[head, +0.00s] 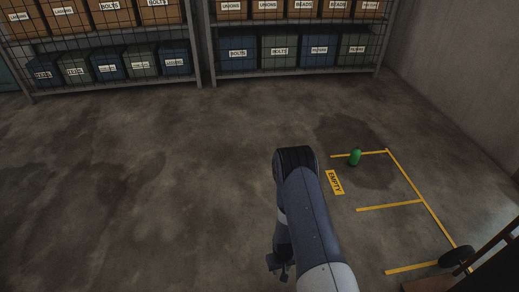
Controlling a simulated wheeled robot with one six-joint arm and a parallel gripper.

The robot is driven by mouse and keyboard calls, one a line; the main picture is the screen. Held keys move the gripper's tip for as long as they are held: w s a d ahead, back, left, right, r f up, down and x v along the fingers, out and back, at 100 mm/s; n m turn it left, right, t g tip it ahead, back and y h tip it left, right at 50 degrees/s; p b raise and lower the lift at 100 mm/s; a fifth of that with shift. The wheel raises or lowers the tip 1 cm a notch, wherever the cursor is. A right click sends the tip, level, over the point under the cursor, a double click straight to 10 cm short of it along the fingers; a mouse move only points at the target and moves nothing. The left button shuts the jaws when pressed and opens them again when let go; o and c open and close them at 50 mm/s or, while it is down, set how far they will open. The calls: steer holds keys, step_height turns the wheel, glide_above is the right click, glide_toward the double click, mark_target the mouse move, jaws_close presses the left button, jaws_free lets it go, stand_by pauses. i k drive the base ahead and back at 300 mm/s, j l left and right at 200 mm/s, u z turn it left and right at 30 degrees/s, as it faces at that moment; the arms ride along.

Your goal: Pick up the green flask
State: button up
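The green flask (355,157) is small and stands on the concrete floor, at the yellow line of a marked bay right of centre in the head view. My arm reaches up from the bottom of the view, left of the flask and apart from it. My gripper (279,266) shows only as a small dark part beside the lower left of the arm. The arm hides most of it, so its fingers cannot be made out.
Yellow floor lines (408,182) mark bays at the right, with a yellow "EMPTY" label (335,182) beside them. A dark wheel (456,256) and frame stand at the lower right. Shelves (290,72) with labelled bins line the back. The floor at left is clear.

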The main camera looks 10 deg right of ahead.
mark_target(355, 155)
steer(key=i+j+z, duration=0.1)
steer(key=i+z, duration=0.35)
steer(key=i, duration=1.2)
steer(key=i+l, duration=0.35)
steer(key=l, duration=0.25)
steer(key=i+l+z, duration=0.1)
steer(key=i+l, duration=0.25)
steer(key=l, duration=0.2)
steer(key=i+l, duration=0.4)
steer(key=l, duration=0.15)
steer(key=k+z, duration=0.05)
